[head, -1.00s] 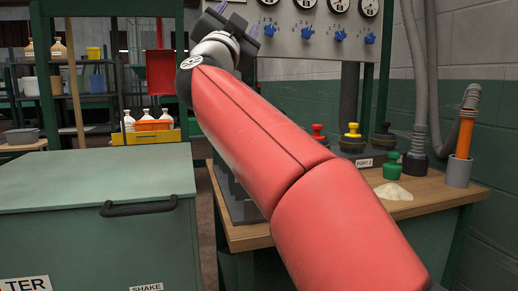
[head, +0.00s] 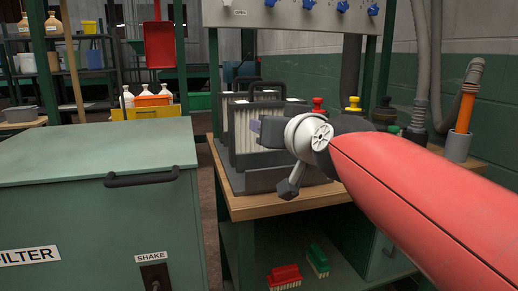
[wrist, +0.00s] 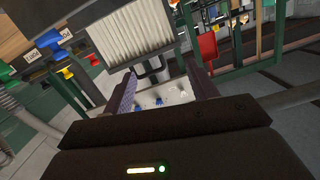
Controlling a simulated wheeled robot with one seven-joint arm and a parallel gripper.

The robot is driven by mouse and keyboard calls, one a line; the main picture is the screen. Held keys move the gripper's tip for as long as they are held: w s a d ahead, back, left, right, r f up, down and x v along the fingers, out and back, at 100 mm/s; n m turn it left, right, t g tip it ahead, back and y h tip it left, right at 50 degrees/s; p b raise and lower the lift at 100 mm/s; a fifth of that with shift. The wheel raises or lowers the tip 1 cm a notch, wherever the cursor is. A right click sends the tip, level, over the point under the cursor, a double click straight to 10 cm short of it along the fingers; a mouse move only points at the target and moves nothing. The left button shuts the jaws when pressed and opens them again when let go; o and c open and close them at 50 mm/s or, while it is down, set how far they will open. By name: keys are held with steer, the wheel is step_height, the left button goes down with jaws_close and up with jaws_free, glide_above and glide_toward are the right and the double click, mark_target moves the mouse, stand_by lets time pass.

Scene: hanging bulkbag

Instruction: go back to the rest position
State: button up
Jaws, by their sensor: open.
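My gripper (wrist: 160,70) is open and empty; its two purple-padded fingers stand apart in the wrist view. In the head view my red arm comes in from the lower right and bends at a grey wrist. The gripper end is at the front of the bench (head: 330,198), in front of the pleated filters, partly hidden by the wrist. One pleated filter (head: 262,122) with a dark handle stands in a grey holder behind it. A filter (wrist: 135,28) also shows beyond the fingers in the wrist view. I cannot tell whether the gripper touches anything.
A green cabinet (head: 90,200) with a black handle stands left of the bench. Red (head: 318,104) and yellow (head: 353,103) caps stand behind my arm. A red brush (head: 284,276) and a green brush (head: 318,260) lie on the lower shelf. A knob panel (head: 290,14) is above.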

steer(key=s+d+f+g+h, duration=0.1)
steer(key=s+d+f+g, duration=0.2)
steer(key=s+f, duration=0.4)
steer(key=s+d+f+m+g+h, duration=0.1)
steer(key=s+d+f, duration=0.4)
steer(key=f, duration=0.8)
steer(key=s+d+f+m+g+h, duration=0.1)
steer(key=s+d+f+g+h, duration=0.2)
steer(key=s+f+g, duration=0.3)
steer(key=s+d+f, duration=0.1)
steer(key=s+f, duration=0.2)
steer(key=f, duration=0.1)
steer(key=shift+s+d, duration=0.15)
steer(key=shift+s, duration=0.2)
